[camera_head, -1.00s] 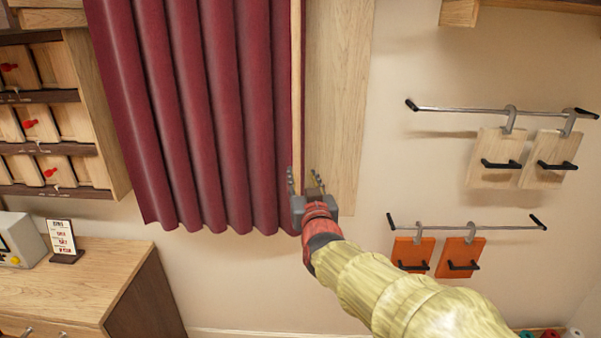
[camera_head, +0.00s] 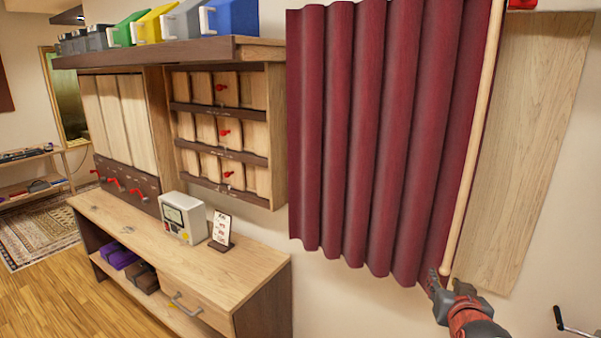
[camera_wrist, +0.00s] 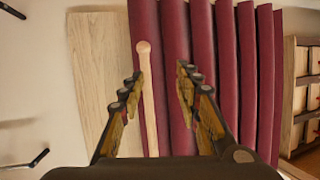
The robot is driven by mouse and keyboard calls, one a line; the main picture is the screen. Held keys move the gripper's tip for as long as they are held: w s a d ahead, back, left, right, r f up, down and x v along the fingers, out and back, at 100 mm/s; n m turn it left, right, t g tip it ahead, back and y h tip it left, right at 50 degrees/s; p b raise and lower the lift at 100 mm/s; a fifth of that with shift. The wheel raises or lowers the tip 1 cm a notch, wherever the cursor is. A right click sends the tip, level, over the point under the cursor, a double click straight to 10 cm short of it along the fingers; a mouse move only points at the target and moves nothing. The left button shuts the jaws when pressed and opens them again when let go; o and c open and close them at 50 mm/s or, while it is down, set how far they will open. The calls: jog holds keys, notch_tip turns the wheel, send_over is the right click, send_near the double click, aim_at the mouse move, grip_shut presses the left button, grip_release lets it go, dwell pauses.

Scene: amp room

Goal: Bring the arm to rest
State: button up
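My gripper (camera_head: 450,283) is at the lower right of the head view, near the bottom edge of the dark red curtain (camera_head: 385,140). In the wrist view my gripper (camera_wrist: 158,95) has its two fingers spread wide apart with nothing held. A pale wooden rod (camera_head: 472,150) hangs along the curtain's right edge. Its rounded end (camera_wrist: 144,48) shows between the fingers in the wrist view, and I cannot tell its exact depth from them. Most of my arm is out of the head view.
A wooden board (camera_head: 525,150) is on the wall right of the curtain. A black-ended metal rail (camera_head: 580,330) is at the lower right. A wooden desk (camera_head: 245,270) with a grey device (camera_head: 184,217) stands left, under wall drawers (camera_head: 225,130) and a shelf (camera_head: 270,50).

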jog(key=s+a+f+n+g+y, duration=0.1)
jog(key=s+a+f+g+y, duration=0.15)
jog(key=s+a+f, duration=0.35)
jog(key=s+a+f+n+g+y, duration=0.1)
jog(key=s+a+f+g, duration=0.2)
jog(key=s, duration=0.5)
jog(key=s+a+r+n+g, duration=0.2)
jog(key=s+a+r, duration=0.2)
jog(key=s+a, duration=0.3)
jog(key=s, duration=0.4)
jog(key=shift+y, duration=0.35)
